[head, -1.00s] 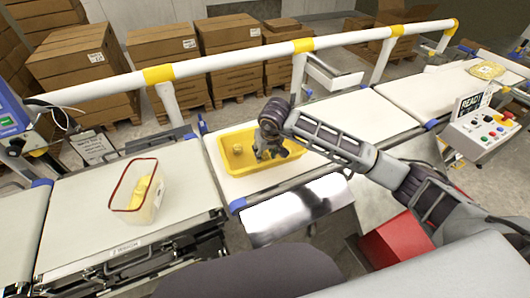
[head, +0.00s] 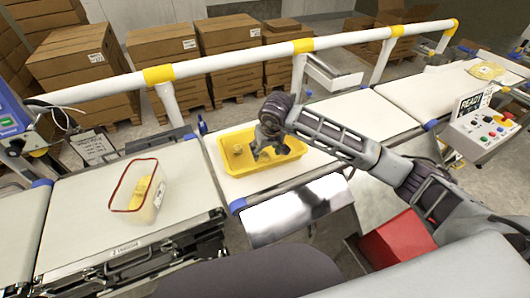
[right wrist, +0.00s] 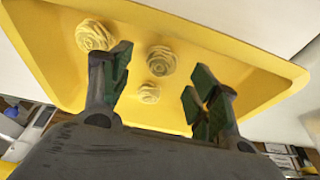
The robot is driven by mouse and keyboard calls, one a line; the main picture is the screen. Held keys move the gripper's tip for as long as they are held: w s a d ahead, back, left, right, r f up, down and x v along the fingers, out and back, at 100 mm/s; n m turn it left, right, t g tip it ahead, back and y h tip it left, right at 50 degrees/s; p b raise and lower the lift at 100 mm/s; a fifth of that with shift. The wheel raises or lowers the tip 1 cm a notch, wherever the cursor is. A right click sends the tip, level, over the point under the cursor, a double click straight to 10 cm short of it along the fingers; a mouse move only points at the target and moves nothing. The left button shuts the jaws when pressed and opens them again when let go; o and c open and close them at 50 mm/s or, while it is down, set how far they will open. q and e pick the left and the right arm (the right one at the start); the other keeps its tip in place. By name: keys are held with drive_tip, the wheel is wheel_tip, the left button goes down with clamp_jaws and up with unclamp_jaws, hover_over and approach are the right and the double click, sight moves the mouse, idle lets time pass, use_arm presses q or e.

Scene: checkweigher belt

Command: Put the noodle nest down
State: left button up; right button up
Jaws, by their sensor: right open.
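Several pale yellow noodle nests lie in a yellow tray (head: 222,160) on the middle belt. In the right wrist view, three nests show on the tray floor: one at the left (right wrist: 95,36), one in the centre (right wrist: 161,60) and a smaller-looking one nearer (right wrist: 149,93). In the head view one nest (head: 237,149) shows at the tray's left end; my gripper hides others. My right gripper (head: 270,153) is over the tray, pointing down. Its fingers (right wrist: 160,80) are spread, with no nest held between them. My left gripper is not in view.
A clear red-rimmed container (head: 125,190) with yellow content stands on the left belt. A white and yellow rail (head: 225,65) runs behind the belts. A control box (head: 480,133) is at the right. The belt right of the tray (head: 365,115) is clear.

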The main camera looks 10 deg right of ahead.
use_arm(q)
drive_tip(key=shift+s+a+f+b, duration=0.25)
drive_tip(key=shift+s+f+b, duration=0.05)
use_arm(e)
drive_tip(key=v, duration=1)
drive_tip(key=shift+s, duration=0.1)
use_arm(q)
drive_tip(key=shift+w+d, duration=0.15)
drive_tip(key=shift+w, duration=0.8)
